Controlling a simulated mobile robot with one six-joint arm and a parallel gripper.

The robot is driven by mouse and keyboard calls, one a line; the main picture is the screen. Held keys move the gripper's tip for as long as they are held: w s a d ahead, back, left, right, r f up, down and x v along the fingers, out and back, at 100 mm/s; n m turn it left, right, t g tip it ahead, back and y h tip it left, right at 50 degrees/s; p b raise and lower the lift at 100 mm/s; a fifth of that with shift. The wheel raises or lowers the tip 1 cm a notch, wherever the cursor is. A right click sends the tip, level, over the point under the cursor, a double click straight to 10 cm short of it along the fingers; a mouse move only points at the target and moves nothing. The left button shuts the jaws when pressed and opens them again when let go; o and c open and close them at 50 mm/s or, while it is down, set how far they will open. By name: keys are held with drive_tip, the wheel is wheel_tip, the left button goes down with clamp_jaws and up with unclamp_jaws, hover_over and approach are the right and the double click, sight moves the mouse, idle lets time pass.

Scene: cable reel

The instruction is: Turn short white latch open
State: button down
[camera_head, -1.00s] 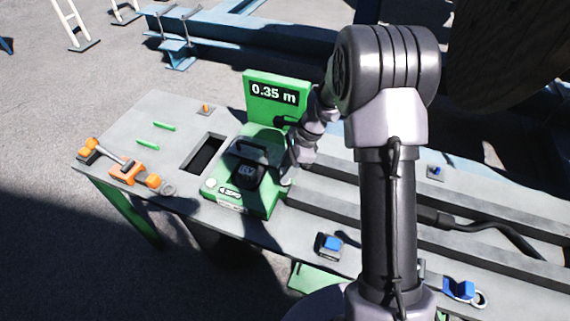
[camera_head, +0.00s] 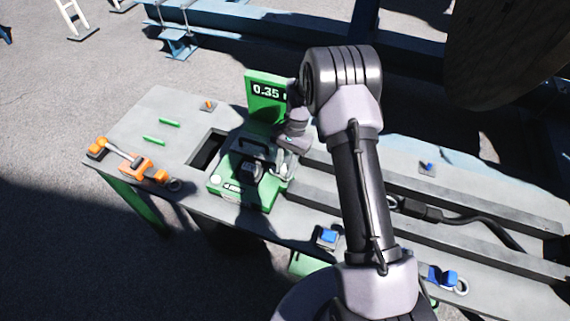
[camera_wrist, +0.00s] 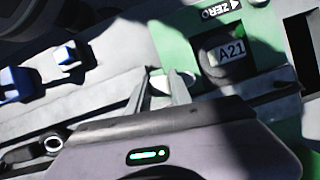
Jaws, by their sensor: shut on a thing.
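The green cable meter (camera_head: 245,190) stands on the grey bench with its display raised behind it. My gripper (camera_head: 279,168) reaches down at the right side of the meter. In the wrist view my gripper (camera_wrist: 162,86) has its two fingers close around a small white part at the edge of the green housing (camera_wrist: 172,40). This part is the short white latch (camera_wrist: 160,80), mostly hidden between the fingers. A dark block marked A21 (camera_wrist: 231,50) sits on the meter beside it. The latch's exact angle cannot be told.
The display (camera_head: 268,92) stands close to my wrist and is partly covered by it. Orange clamps (camera_head: 145,168) and green pins (camera_head: 155,140) lie on the left of the bench. Blue clamps (camera_head: 327,237) stand along the front edge. A dark cable (camera_head: 470,222) runs right.

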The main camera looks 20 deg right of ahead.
drive_tip(key=shift+n+h, duration=0.3)
drive_tip(key=shift+n, duration=0.4)
drive_tip(key=shift+p, duration=0.3)
drive_tip(key=c, duration=1.2)
unclamp_jaws()
drive_tip(key=shift+o, duration=0.2)
drive_tip(key=shift+r, duration=0.1)
drive_tip(key=p+v, duration=0.4)
drive_tip(key=v, duration=1.3)
drive_tip(key=shift+w, duration=0.3)
drive_tip(key=shift+r, duration=0.1)
